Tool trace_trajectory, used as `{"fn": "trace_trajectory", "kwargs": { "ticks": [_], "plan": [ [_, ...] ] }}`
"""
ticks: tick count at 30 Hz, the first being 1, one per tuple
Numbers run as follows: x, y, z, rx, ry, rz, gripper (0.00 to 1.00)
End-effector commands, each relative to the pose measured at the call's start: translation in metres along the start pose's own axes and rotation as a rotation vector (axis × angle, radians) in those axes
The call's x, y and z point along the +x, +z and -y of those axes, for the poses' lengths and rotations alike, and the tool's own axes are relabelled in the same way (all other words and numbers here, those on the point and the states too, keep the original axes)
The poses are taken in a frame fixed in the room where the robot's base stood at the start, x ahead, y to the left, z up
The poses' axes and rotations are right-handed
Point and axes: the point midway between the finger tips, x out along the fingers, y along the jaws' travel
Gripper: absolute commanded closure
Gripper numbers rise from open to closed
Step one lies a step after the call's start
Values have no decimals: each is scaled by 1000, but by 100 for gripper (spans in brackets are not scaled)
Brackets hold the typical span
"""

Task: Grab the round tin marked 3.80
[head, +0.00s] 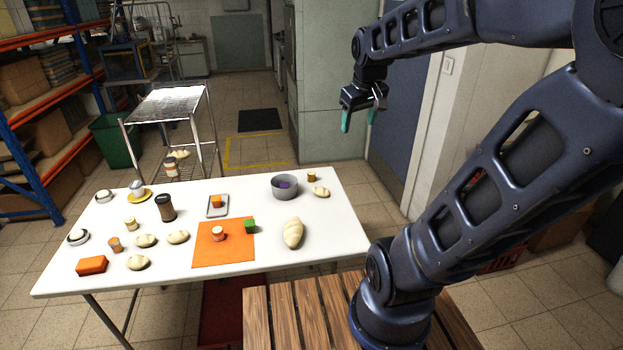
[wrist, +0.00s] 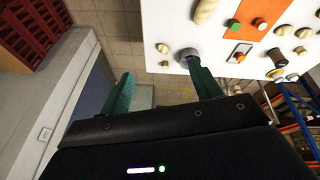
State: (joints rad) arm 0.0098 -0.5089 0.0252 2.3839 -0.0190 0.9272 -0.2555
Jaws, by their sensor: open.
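No 3.80 marking is readable in either view, so I cannot tell which item is the marked tin. Several small round tins or jars stand on the white table (head: 335,222): one on the orange mat (head: 205,252), a white and orange one (head: 218,234), and others at the left, an orange-brown one (head: 116,244) and a cream one (head: 131,224). A small brown one (head: 311,176) stands at the back right. My gripper (head: 359,119) is open and empty, high above the floor beyond the table's back right corner. Its two green fingers show apart in the wrist view (wrist: 163,90).
A grey round pot (head: 285,192) holds something purple. A dark jar (head: 166,208), a small tray (head: 211,212), a green block (head: 250,226), an orange block (head: 92,265) and several bread-like pieces share the table. A wire rack (head: 168,104) stands behind. The table's right front is bare.

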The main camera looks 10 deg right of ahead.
Motion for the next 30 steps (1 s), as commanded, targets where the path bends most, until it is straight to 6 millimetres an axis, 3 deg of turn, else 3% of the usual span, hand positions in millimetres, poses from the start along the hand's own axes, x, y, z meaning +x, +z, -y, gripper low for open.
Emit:
{"fn": "trace_trajectory", "kwargs": {
  "ticks": [14, 23, 30],
  "plan": [
    [58, -113, -25, -346, -22, 77, 36],
    [116, -176, -37, -564, -53, 116, 36],
    [173, -221, -44, -735, -88, 139, 36]
  ]
}}
